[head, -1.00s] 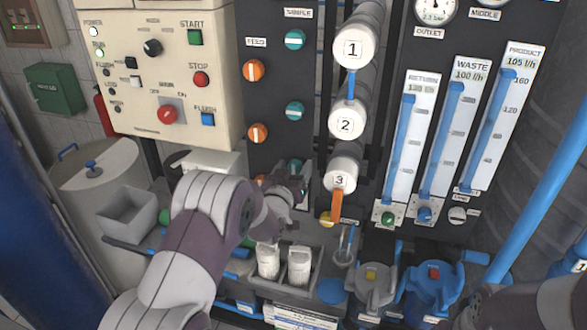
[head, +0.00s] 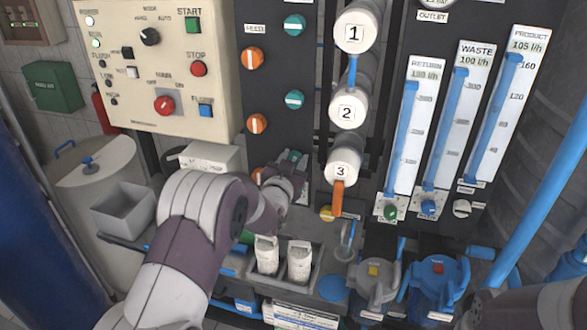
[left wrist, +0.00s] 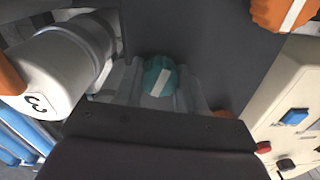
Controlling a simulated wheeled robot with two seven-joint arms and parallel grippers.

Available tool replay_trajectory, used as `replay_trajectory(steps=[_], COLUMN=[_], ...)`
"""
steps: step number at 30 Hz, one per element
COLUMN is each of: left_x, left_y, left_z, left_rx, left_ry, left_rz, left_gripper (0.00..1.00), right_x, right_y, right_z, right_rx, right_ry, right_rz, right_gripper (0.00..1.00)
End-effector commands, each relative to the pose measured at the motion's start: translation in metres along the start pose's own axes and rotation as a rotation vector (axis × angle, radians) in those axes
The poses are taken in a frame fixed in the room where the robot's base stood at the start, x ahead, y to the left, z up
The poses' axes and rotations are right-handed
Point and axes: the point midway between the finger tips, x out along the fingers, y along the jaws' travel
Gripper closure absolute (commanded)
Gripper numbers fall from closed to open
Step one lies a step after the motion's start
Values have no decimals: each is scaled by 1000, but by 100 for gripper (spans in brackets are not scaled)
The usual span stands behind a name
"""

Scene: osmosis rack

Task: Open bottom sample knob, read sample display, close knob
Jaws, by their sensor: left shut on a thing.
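The bottom sample knob is teal with a white bar. In the left wrist view the knob (left wrist: 160,77) sits between my left gripper's fingers (left wrist: 157,88), with its bar tilted from upright. My left gripper is shut on it. In the head view my left gripper (head: 297,172) is at the dark panel, and only the top edge of this knob (head: 293,156) shows above it. The middle teal knob (head: 294,100) and top teal knob (head: 294,25) are above, free. I cannot make out a sample reading. My right gripper is out of view.
Orange feed knobs (head: 253,58) stand left of the teal ones. The white numbered cylinders (head: 343,168) stand close to the right of my left gripper. Two white bottles (head: 299,262) stand in a grey holder below. The cream control panel (head: 120,110) is at the left.

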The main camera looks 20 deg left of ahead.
Motion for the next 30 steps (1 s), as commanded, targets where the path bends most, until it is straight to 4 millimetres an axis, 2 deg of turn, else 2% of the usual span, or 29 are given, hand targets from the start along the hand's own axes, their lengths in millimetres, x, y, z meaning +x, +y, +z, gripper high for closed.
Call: replay_trajectory(steps=[1, 3, 30], left_x=[0, 0, 0], left_y=[1, 1, 2], left_z=[6, 6, 6], left_rx=[40, 107, 943], left_ry=[1, 1, -1], left_rz=[0, 0, 1], left_gripper=[91, 91, 91], right_x=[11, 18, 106], right_y=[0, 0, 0], right_z=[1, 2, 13], right_rx=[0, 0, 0], right_ry=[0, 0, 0], right_rz=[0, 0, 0], right_gripper=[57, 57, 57])
